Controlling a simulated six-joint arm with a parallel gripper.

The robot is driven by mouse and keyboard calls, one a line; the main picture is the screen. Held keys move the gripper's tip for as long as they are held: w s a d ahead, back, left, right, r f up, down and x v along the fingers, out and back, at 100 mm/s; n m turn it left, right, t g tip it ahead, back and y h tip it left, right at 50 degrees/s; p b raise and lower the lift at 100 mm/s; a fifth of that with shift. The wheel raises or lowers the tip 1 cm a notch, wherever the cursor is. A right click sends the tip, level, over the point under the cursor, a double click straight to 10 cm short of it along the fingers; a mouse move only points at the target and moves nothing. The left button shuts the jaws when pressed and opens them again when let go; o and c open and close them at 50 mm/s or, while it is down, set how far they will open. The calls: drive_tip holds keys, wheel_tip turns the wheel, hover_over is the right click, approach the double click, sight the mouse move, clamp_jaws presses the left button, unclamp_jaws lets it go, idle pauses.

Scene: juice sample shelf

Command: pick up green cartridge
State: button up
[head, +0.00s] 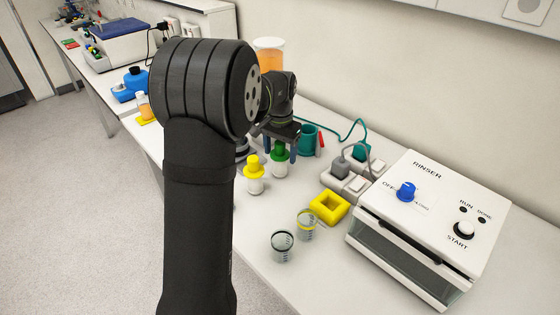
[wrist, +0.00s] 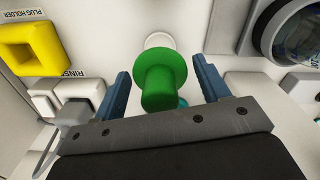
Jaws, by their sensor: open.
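The green cartridge (head: 278,154) stands upright on the white table in the head view, with a green top and a pale lower body. In the wrist view the green cartridge (wrist: 160,78) shows between the two blue fingers of my gripper (wrist: 163,85). The fingers are open, one on each side, with a gap to the green part on both sides. In the head view my gripper (head: 282,133) is just above and behind the green cartridge, and my arm hides part of the table to the left.
A yellow-topped cartridge (head: 254,175) stands close to the left. A yellow square holder (head: 329,207), two clear cups (head: 282,246) and the rinser box (head: 428,225) are to the front and right. A power strip (head: 345,180) and a teal cup (head: 308,140) stand nearby.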

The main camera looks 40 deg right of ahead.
drive_tip(key=shift+f, duration=0.3)
drive_tip(key=c, duration=0.9)
drive_tip(key=shift+r, duration=0.1)
drive_tip(key=shift+r, duration=0.5)
drive_tip(key=r, duration=0.1)
drive_tip(key=s+r, duration=0.1)
drive_tip(key=r, duration=0.1)
drive_tip(key=shift+r, duration=0.3)
drive_tip(key=s+r, duration=0.6)
drive_tip(key=s, duration=0.4)
drive_tip(key=w+d+r, duration=0.1)
drive_tip(key=w+d, duration=0.3)
drive_tip(key=d, duration=0.1)
drive_tip(key=w+d+r, duration=0.1)
drive_tip(key=w+d, duration=0.4)
drive_tip(key=w+d+r, duration=0.1)
drive_tip(key=w+d, duration=0.3)
drive_tip(key=d, duration=0.1)
drive_tip(key=shift+w, duration=0.25)
